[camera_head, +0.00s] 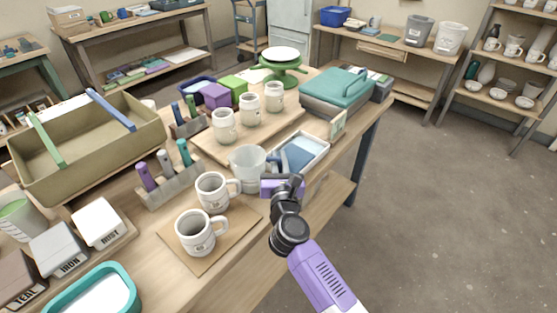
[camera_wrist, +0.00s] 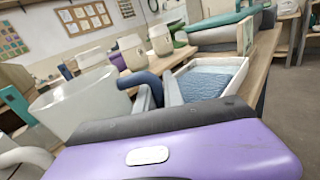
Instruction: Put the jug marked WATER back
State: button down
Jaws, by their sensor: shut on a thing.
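A pale translucent jug (camera_head: 246,160) is near the front edge of the worktable, between the mugs and a white tray. No WATER marking is legible on it. In the wrist view the jug (camera_wrist: 82,104) fills the left side, with a blue-grey handle (camera_wrist: 136,78) reaching toward my fingers. My gripper (camera_head: 275,183) is at the jug's right side, shut on the handle; its fingers (camera_wrist: 159,92) also show in the wrist view. The purple gripper body hides part of the jug's lower side. I cannot tell whether its base touches the table.
The white tray (camera_head: 325,143) with blue contents lies close behind my gripper. Several mugs stand on another board (camera_head: 207,147) behind. A tool holder (camera_head: 168,193) is to the left. Open floor lies right.

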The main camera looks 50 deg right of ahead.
jog(key=shift+f, duration=0.15)
jog(key=c, duration=1.5)
grip_release()
jog(key=shift+o, duration=0.2)
jog(key=shift+r, duration=0.2)
jog(key=b+v, duration=0.1)
jog(key=v, duration=1.1)
jog(key=shift+a, duration=0.1)
